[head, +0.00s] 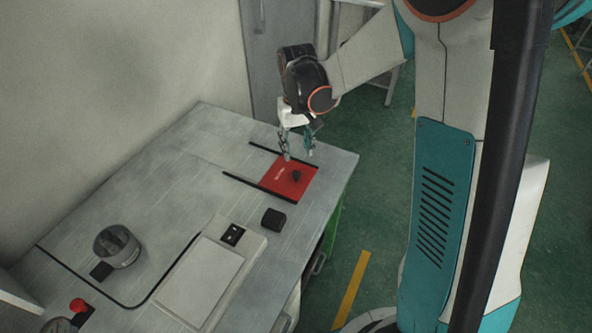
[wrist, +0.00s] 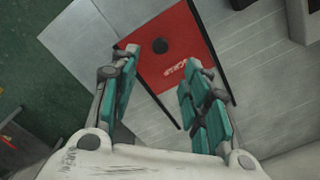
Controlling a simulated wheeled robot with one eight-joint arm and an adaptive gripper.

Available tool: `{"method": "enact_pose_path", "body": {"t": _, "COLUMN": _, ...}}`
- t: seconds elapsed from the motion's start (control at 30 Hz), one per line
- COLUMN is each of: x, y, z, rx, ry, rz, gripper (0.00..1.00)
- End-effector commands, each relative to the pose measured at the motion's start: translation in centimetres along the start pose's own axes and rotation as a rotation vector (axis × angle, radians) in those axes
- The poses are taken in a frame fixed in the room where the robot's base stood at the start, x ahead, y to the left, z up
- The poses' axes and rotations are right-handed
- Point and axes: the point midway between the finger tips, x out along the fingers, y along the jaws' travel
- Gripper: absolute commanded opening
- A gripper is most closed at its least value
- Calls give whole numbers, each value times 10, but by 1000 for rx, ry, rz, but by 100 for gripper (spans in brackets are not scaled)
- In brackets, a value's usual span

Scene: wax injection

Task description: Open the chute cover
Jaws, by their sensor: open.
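The chute cover is a red panel (head: 290,176) with white lettering and a dark round knob (head: 296,176). It lies flat between two black rails at the right end of the grey table. In the wrist view the red panel (wrist: 165,72) and its knob (wrist: 160,46) show beyond the fingertips. My gripper (head: 298,155) is over the far edge of the panel in the head view. In the wrist view my gripper (wrist: 162,75) is open with nothing between its teal fingers. The knob is apart from both fingers.
The grey table (head: 170,160) has a black box (head: 273,219), a white panel with a switch plate (head: 232,235), a round device (head: 117,246) and a red button (head: 77,305). A wall stands behind it. Bare table lies left of the rails (head: 238,179).

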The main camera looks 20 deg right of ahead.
Motion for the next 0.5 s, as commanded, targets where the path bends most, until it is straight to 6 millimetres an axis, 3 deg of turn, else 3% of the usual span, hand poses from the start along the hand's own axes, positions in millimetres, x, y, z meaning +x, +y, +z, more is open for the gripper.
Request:
{"method": "enact_pose_path", "body": {"t": 0.03, "x": 15, "y": 0, "z": -1, "rx": 0, "ry": 0, "rz": 0, "gripper": 43}}
{"method": "enact_pose_path", "body": {"t": 0.2, "x": 49, "y": 0, "z": 0, "rx": 0, "ry": 1, "rz": 0, "gripper": 43}}
{"method": "enact_pose_path", "body": {"t": 0.5, "x": 93, "y": 0, "z": 0, "rx": 0, "ry": 1, "rz": 0, "gripper": 43}}
